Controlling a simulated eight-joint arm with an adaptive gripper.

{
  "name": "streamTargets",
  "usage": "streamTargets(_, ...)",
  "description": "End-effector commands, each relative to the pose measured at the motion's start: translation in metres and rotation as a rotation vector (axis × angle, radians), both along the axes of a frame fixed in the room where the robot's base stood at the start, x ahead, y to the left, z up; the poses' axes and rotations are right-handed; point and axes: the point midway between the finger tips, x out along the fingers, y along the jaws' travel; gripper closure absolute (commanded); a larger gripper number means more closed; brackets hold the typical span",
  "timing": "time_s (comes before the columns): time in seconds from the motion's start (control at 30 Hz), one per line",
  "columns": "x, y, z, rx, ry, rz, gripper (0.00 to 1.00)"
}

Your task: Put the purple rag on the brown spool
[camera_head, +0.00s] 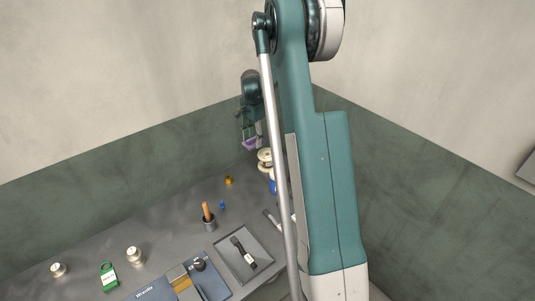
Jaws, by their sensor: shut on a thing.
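My gripper (249,134) is at the back of the bench, above its surface, partly hidden by my arm. It is shut on the purple rag (250,144), which hangs at its fingertips. Just right of and below the rag is a cream and brownish spool-like thing (264,157), partly hidden by my arm. I cannot tell for sure whether it is the brown spool, or whether the rag touches it.
A small orange-brown object (228,181) and a small blue one (222,205) lie on the grey bench (180,220). A dark cup (209,223) holds a brown handle. A grey tray (262,262) and metallic pieces (135,257) are nearer. Green-grey walls close the corner.

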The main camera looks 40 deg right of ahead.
Motion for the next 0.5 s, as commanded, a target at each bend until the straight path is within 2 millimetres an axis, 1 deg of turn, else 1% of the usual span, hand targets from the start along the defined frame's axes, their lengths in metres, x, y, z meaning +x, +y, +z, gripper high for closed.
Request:
streamTargets(0.03, -0.002, -0.017, 0.003, 0.000, 0.000, -0.003, 0.70)
streamTargets(0.1, -0.004, -0.034, 0.005, 0.000, 0.000, -0.003, 0.70)
streamTargets(0.2, -0.007, -0.053, 0.007, 0.000, 0.000, -0.002, 0.70)
streamTargets(0.33, -0.010, -0.069, 0.009, 0.000, 0.000, 0.000, 0.70)
streamTargets(0.5, -0.011, -0.075, 0.009, 0.000, 0.000, 0.001, 0.70)
